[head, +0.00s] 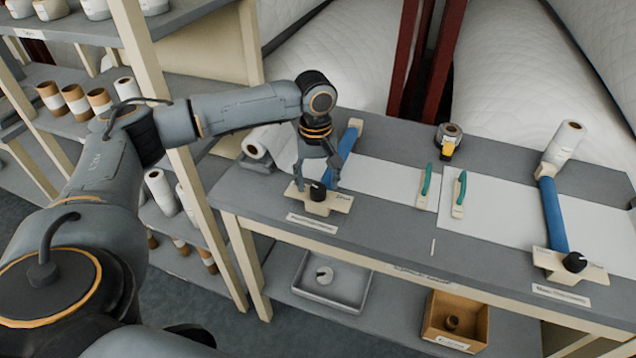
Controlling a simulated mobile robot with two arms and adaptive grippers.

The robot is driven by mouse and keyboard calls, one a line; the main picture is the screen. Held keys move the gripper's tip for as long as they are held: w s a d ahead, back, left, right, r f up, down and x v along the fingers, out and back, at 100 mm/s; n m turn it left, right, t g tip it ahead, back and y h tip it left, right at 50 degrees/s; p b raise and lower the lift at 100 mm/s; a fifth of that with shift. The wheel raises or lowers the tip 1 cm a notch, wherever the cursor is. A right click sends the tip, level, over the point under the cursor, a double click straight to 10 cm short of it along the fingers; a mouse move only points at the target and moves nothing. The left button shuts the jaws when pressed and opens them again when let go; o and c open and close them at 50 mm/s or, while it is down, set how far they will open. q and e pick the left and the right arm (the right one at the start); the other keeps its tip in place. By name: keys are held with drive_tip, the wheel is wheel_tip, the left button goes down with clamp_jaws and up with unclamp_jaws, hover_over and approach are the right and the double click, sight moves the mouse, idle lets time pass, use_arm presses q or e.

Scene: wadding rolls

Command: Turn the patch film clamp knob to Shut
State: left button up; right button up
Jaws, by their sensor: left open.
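The left film clamp is a cream bracket (338,203) on the front edge of the grey bench. It has a black knob (318,191) and a blue bar (347,147) running back from it. A label below it is too small to read surely; it appears to be the patch film clamp. My left gripper (317,179) points down over this knob, open, with its fingers on either side of it. I cannot tell whether they touch it. The knob's pointer setting is not readable. My right gripper is not in view.
A second clamp with a black knob (574,262) and blue bar stands at the right. Two green-handled tools (460,189) and a tape dispenser (449,141) lie between. A grey tray (330,284) and a brown box (456,318) sit below. A shelf post (187,178) stands left.

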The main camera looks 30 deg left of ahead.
use_arm(q)
drive_tip(key=shift+f, duration=1.05)
